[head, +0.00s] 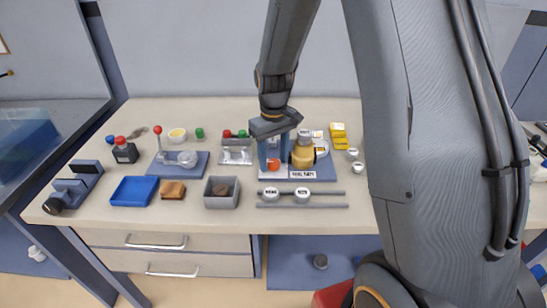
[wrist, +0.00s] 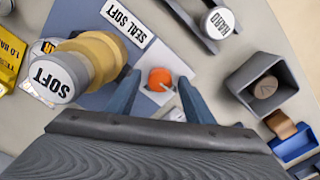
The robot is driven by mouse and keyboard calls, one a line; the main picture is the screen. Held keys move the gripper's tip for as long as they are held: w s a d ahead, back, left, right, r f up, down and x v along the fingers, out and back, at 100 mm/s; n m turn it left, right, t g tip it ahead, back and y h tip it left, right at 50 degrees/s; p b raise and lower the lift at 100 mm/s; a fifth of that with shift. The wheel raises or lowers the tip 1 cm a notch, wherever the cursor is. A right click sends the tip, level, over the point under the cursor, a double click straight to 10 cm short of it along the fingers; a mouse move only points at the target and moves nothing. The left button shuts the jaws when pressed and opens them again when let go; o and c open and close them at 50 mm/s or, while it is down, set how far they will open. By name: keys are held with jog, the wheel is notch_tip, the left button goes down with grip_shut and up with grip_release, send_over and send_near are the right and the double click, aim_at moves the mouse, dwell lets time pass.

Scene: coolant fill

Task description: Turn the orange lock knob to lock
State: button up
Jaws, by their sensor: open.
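The orange lock knob (wrist: 160,79) shows in the wrist view on a white plate, with a small light pointer beside it. It lies between and just beyond the blue fingertips of my gripper (wrist: 158,92), which stand apart. In the head view the orange knob (head: 273,165) is at the front of a blue-grey post on a blue base plate (head: 305,174). My gripper (head: 272,150) is close above and behind it in that view. I cannot tell whether either finger touches the knob.
A tan cylinder (wrist: 95,55) with a "SOFT" cap stands close beside one finger. A rail (head: 300,193) with two labelled caps lies in front. A grey open box (head: 222,192) and a blue tray (head: 133,191) are to the left. Bare table lies between the box and the front edge.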

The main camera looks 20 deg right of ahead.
jog(key=c, duration=1)
jog(key=shift+c, duration=0.2)
jog(key=shift+m, duration=0.3)
jog(key=m+p, duration=0.1)
jog(key=m, duration=0.3)
jog(key=shift+r, duration=0.1)
jog(key=m, duration=0.4)
jog(key=shift+m+p, duration=0.3)
jog(key=shift+m, duration=0.1)
jog(key=m, duration=0.4)
jog(key=shift+m, duration=0.3)
jog(key=shift+w+m+p, duration=0.1)
jog(key=shift+m+p, duration=0.3)
jog(key=shift+m, duration=1.6)
